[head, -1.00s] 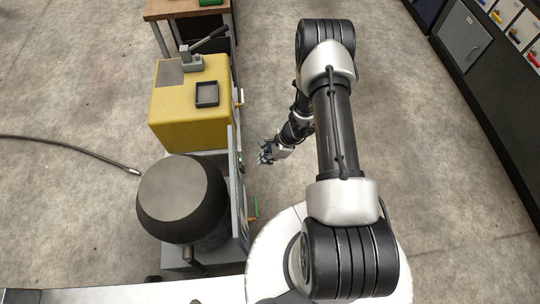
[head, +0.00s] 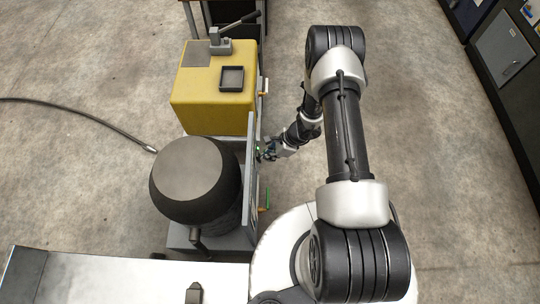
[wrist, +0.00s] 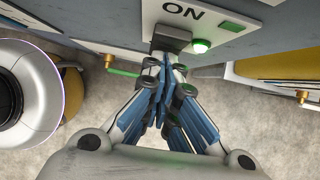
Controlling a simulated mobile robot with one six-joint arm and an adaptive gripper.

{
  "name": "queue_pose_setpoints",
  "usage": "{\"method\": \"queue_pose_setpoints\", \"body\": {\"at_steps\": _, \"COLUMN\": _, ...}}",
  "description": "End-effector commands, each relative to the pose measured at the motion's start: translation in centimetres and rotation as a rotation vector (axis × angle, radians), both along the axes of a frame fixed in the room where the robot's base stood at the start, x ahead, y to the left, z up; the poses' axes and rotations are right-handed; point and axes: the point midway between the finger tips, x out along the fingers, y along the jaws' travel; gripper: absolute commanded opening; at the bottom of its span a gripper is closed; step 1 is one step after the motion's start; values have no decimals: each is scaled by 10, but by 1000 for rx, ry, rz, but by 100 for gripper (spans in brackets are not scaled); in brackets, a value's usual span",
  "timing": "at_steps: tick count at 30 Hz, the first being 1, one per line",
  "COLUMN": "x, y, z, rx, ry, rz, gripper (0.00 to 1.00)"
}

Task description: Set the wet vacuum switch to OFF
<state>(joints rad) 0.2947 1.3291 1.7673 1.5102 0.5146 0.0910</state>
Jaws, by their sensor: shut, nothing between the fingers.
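In the wrist view, a grey panel carries a white label (wrist: 183,11) reading ON and a dark switch block (wrist: 172,37) beside it. A green lamp (wrist: 201,46) glows beside the switch. My gripper (wrist: 164,62) is shut and empty, with its blue-padded fingertips at the switch block; I cannot tell whether they touch it. The fingertips hide part of the switch. In the head view, my gripper (head: 265,151) is close to the right face of the upright grey panel (head: 250,180). A dark drum (head: 195,180) with a grey top stands behind that panel.
A yellow cabinet (head: 212,108) with a black tray (head: 232,78) and a lever tool stands beyond the drum. A green handle (wrist: 123,71) on a brass fitting sticks out from the panel. A hose lies on the floor at left. Floor right of my arm is clear.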

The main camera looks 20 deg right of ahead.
Motion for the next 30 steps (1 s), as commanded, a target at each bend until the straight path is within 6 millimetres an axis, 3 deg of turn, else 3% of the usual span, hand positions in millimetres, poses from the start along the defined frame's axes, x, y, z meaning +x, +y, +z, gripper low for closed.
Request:
{"method": "queue_pose_setpoints", "body": {"at_steps": 1, "x": 0, "y": 0, "z": -9, "rx": 27, "ry": -8, "rz": -2, "gripper": 0}}
{"method": "queue_pose_setpoints", "body": {"at_steps": 9, "x": 2, "y": 6, "z": -17, "rx": 82, "ry": -27, "rz": 0, "gripper": 0}}
{"method": "queue_pose_setpoints", "body": {"at_steps": 30, "x": 2, "y": 8, "z": -4, "rx": 85, "ry": -28, "rz": 2, "gripper": 0}}
